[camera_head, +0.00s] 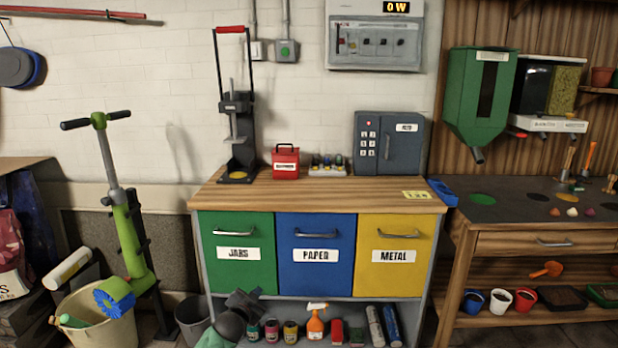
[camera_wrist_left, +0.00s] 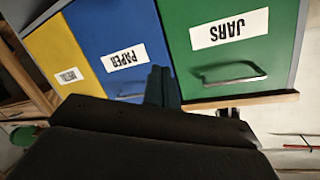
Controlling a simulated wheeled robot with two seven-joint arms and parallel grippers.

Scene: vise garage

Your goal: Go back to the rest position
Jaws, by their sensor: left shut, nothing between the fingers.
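My left gripper (camera_head: 244,298) is low in the head view, in front of the cabinet's lower edge, just below the green JARS drawer (camera_head: 237,275). It is shut and empty. In the left wrist view its closed fingers (camera_wrist_left: 162,88) show dark against the blue PAPER drawer (camera_wrist_left: 120,45) and beside the green JARS drawer. That view is upside down, and the drawer labels read inverted. The fingers look apart from the drawer fronts, though the exact gap cannot be told. My right gripper is in neither view.
The wooden cabinet top (camera_head: 310,197) carries a can press (camera_head: 238,130), a red box (camera_head: 285,162) and a grey safe (camera_head: 390,143). All three drawers are shut. Spray and cans stand on the shelf below. A green scooter (camera_head: 125,215) and a bucket (camera_head: 100,330) stand at left, a potting bench (camera_head: 540,215) at right.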

